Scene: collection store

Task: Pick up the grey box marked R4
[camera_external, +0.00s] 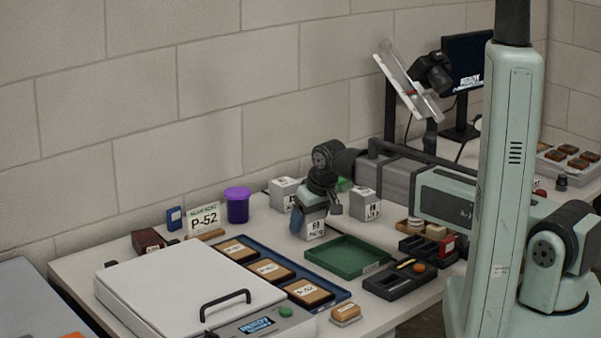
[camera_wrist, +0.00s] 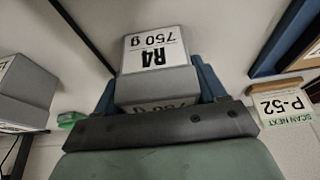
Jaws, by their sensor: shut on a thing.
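The grey box marked R4 (camera_wrist: 156,52) is between the two blue fingers of my gripper (camera_wrist: 157,86) in the wrist view, with its white "R4 750 g" label showing. The fingers are shut on its two sides. In the external view my gripper (camera_external: 312,208) points down over the same grey box (camera_external: 314,229), near the middle of the table; its label is too small to read surely there. I cannot tell whether the box touches the table.
Two other grey boxes stand close by, one at left (camera_external: 284,193) and one at right (camera_external: 365,204). A green tray (camera_external: 347,257) lies in front, beside a blue tray (camera_external: 338,293) of brown blocks. A purple jar (camera_external: 237,206) and a P-52 sign (camera_external: 203,219) stand behind left.

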